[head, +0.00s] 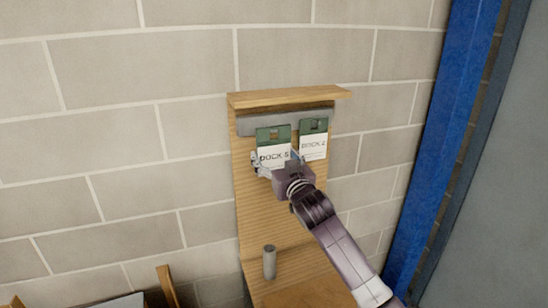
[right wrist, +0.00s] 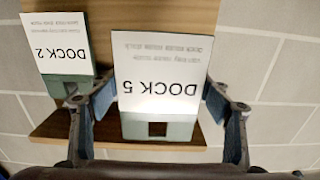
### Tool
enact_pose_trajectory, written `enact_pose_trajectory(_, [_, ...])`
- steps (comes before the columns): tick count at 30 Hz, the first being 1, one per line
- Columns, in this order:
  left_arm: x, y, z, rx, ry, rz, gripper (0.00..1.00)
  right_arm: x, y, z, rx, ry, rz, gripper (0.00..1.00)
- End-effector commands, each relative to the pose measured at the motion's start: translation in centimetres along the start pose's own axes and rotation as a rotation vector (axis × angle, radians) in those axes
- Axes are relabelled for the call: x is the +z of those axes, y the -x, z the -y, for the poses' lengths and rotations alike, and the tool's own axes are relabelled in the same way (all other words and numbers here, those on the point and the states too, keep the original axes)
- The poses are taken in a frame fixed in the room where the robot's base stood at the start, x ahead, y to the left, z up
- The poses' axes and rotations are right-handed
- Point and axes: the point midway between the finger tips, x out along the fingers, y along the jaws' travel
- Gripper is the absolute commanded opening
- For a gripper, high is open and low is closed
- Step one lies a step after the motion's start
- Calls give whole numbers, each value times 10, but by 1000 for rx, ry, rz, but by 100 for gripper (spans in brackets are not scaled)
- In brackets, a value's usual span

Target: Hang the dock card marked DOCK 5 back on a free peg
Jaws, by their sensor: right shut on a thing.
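The DOCK 5 card (head: 273,134), white below and green on top, is in front of the wooden board, at the left of the grey strip. My right gripper (head: 277,159) is shut on it, one finger at each side edge. In the right wrist view the DOCK 5 card (right wrist: 160,70) appears upside down between the fingers (right wrist: 158,100); its green end has a slot. The DOCK 2 card (head: 313,141) hangs just to its right; it also shows in the right wrist view (right wrist: 58,45). I cannot see pegs, nor tell whether DOCK 5 rests on one. My left gripper is out of view.
The wooden board (head: 248,200) has a ledge on top (head: 285,96) and a grey strip (head: 255,122) below that. A short grey cylinder (head: 269,262) stands lower down. A blue post (head: 440,140) rises at the right. A block wall (head: 120,120) is behind.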

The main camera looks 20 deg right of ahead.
Motion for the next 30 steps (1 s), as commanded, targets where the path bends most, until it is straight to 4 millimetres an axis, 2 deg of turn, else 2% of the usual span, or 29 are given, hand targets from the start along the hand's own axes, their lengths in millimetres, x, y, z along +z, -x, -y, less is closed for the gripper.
enact_pose_trajectory(18, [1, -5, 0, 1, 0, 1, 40, 0, -19, 0, -1, 0, -1, 47])
enact_pose_trajectory(30, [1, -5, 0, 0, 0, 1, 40, 0, -22, 0, -1, 0, -1, 47])
